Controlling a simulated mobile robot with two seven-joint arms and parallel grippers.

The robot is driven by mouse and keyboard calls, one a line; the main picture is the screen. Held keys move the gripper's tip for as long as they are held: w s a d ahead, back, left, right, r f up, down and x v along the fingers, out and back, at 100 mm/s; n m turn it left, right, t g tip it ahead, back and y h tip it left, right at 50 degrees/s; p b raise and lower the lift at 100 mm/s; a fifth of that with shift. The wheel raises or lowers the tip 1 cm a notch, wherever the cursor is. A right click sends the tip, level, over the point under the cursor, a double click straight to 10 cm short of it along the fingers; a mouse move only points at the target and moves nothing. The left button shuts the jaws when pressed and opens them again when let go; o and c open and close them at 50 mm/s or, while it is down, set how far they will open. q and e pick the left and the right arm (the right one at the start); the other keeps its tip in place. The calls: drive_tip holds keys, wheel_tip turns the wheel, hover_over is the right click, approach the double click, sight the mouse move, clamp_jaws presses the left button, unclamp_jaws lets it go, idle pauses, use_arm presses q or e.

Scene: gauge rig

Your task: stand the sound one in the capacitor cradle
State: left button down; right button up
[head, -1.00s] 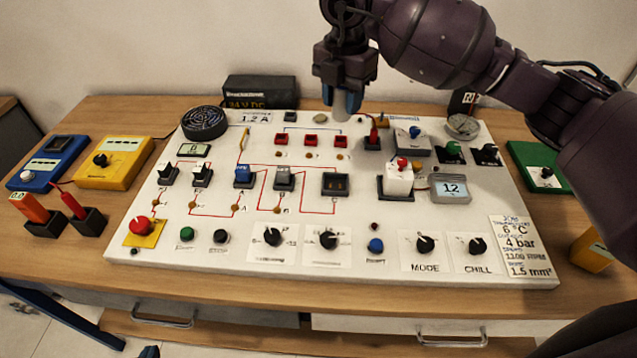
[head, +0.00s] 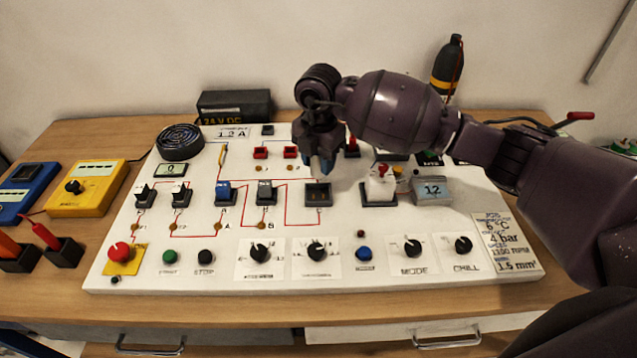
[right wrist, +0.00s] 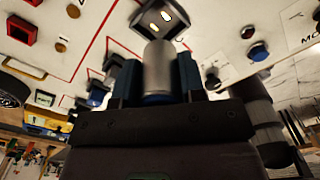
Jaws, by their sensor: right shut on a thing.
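My right gripper (head: 320,168) is shut on a silver-grey cylindrical capacitor (right wrist: 158,65), which shows between its blue-grey fingers in the right wrist view. In the head view the fingers mostly hide the capacitor. A black block with two contacts (head: 318,194), which looks like the capacitor cradle, sits on the white panel just in front of and below the fingertips. In the right wrist view this block (right wrist: 160,18) lies just beyond the capacitor's end, with two bright contacts showing and nothing standing in it. I cannot make out a second capacitor. My left gripper is out of view.
The white panel (head: 215,272) carries switches, knobs and red wiring lines.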

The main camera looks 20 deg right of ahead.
sight(319, 196)
drive_tip(key=shift+f, duration=1.25)
wheel_tip(319, 196, down, 4)
drive_tip(key=shift+f, duration=0.25)
drive_tip(key=shift+f, duration=0.2)
drive_tip(key=o, duration=1)
